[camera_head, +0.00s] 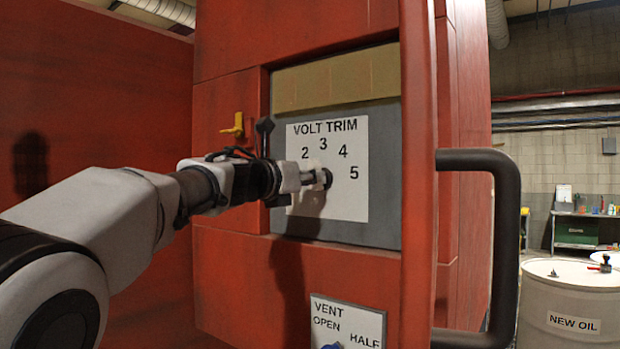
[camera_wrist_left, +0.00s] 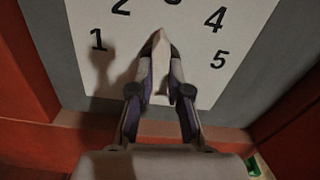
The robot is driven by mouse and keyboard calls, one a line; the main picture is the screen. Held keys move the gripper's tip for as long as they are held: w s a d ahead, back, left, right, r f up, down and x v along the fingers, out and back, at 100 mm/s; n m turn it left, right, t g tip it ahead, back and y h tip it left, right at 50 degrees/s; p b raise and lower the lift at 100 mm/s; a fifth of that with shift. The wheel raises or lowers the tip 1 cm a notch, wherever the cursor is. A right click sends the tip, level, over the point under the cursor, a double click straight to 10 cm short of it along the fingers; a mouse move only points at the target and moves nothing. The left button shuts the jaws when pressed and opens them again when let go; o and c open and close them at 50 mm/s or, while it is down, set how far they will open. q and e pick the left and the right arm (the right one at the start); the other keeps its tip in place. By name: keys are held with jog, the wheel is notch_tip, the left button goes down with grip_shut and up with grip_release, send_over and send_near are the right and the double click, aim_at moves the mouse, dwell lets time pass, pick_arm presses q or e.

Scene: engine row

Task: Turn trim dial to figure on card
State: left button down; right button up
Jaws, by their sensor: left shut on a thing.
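The trim dial plate (camera_head: 350,205) is white, reads VOLT TRIM, and sits in a grey recess of the red cabinet. The head view shows figures 2 to 5; the wrist view also shows 1. My left gripper (camera_head: 312,178) reaches in from the left, shut on the dial at the plate's middle. The dial's dark end (camera_head: 327,178) shows past the fingers. In the wrist view a pale pointed piece (camera_wrist_left: 160,65) stands between the fingertips, its tip upward between 2 and 3; its exact reading is unclear. I see no separate card with a figure. My right gripper is not in view.
A yellow lever (camera_head: 236,126) is on the cabinet left of the plate. A VENT plate (camera_head: 345,312) is below. A dark bar handle (camera_head: 507,230) juts out at right. A white NEW OIL drum (camera_head: 560,290) and a workbench stand farther back.

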pick_arm(q)
jog(key=shift+n+p, duration=1.8)
jog(key=shift+n, duration=1.3)
jog(key=c, duration=1.1)
grip_release()
jog(key=shift+w+d, duration=0.1)
jog(key=shift+w, duration=0.05)
